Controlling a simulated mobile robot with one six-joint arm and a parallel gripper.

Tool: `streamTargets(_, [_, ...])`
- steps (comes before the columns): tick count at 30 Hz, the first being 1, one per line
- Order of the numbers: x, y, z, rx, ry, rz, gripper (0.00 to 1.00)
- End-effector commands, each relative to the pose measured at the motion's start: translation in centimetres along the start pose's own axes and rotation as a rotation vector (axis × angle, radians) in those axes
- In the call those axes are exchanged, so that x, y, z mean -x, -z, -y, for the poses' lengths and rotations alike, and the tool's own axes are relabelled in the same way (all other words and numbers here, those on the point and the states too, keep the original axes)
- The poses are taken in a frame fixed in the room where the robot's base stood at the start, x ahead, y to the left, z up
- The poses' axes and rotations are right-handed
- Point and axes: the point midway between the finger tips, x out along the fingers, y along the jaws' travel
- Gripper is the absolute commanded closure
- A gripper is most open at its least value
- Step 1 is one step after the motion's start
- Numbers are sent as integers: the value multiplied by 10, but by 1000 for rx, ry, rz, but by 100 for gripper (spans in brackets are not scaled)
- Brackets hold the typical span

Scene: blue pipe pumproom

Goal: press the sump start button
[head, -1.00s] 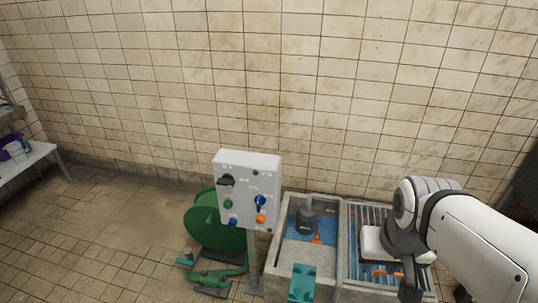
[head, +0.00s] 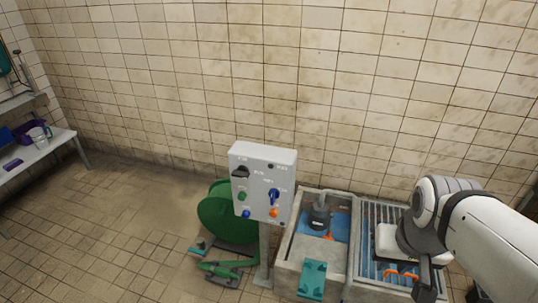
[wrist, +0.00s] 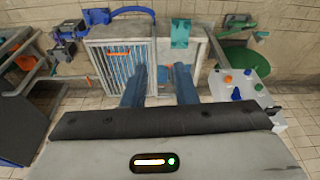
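A light grey control box (head: 262,160) stands on a post in the middle of the head view. Its face carries a black rotary switch (head: 240,172), a green button (head: 241,196), a blue button (head: 246,213), an orange button (head: 273,212) and a blue selector handle (head: 274,195). The labels are too small to read, so I cannot tell which one is sump start. The box also shows at the right of the wrist view (wrist: 241,88). My gripper (wrist: 160,72) is open and empty, with its two blue fingers apart. It is well away from the box.
A concrete sump with a dark pump (head: 319,216) and a grated bay (head: 368,240) lie right of the box. A green hose reel (head: 215,215) stands behind its left side. A teal block (head: 312,279) sits on the sump's front. A white bench (head: 35,150) is far left; floor between is clear.

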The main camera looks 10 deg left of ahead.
Motion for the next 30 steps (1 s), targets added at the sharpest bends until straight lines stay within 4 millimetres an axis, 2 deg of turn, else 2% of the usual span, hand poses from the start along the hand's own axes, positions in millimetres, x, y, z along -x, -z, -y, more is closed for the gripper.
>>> streamTargets(1, [0, 0, 0, 0, 0, 0, 79])
streamTargets(9, [0, 0, 0, 0, 0, 0, 100])
streamTargets(30, [0, 0, 0, 0, 0, 0, 100])
